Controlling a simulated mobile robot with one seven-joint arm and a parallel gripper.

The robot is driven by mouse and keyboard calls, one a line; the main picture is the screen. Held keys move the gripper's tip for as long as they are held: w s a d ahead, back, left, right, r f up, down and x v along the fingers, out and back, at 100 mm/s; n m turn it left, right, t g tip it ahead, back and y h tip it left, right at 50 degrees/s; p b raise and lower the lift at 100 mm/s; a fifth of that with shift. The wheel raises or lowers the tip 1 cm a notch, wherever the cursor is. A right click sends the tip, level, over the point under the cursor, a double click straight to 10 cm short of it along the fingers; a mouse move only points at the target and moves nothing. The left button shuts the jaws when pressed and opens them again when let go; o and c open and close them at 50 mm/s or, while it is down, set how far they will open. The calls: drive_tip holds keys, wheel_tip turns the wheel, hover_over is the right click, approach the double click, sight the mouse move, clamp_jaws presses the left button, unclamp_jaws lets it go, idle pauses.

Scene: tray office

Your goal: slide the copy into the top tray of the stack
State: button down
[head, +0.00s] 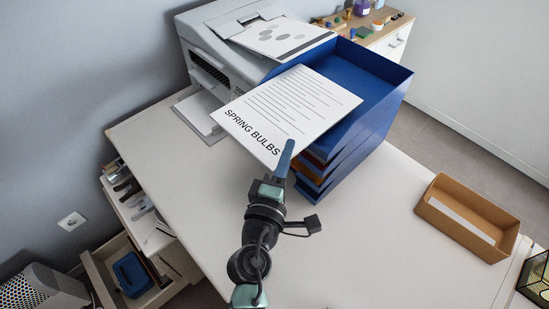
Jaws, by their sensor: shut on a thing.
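The copy (287,112) is a white sheet headed "SPRING BULBS" with lines of text. In the head view it is held out flat, its near edge toward me. My gripper (284,160) is shut on its near right edge. The stack of blue trays (378,103) stands on the desk, with the top tray (366,68) open at the top. The copy's far part overlaps the top tray in the picture. I cannot tell whether it touches the tray or is above it. The sheet hides the tray's near left part.
A grey printer (228,62) stands left of the stack, with a printed page (283,38) on top. A brown box (467,217) lies at the desk's right. The desk (395,225) is clear between the stack and the box. Open drawers (140,270) are at lower left.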

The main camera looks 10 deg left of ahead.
sight(337, 116)
drive_tip(key=w+d, duration=0.3)
drive_tip(key=w, duration=0.1)
drive_tip(key=w+d+p, duration=0.1)
drive_tip(key=w+d, duration=0.2)
drive_tip(key=w, duration=0.1)
drive_tip(key=w+d, duration=0.3)
drive_tip(key=w, duration=0.1)
drive_tip(key=shift+w+d+r, duration=0.1)
drive_tip(key=shift+w+r, duration=0.2)
drive_tip(key=shift+r, duration=0.05)
drive_tip(key=c, duration=1)
unclamp_jaws()
drive_tip(key=shift+o, duration=0.5)
drive_tip(key=shift+f, duration=0.15)
drive_tip(key=shift+f, duration=0.1)
drive_tip(key=shift+s, duration=0.15)
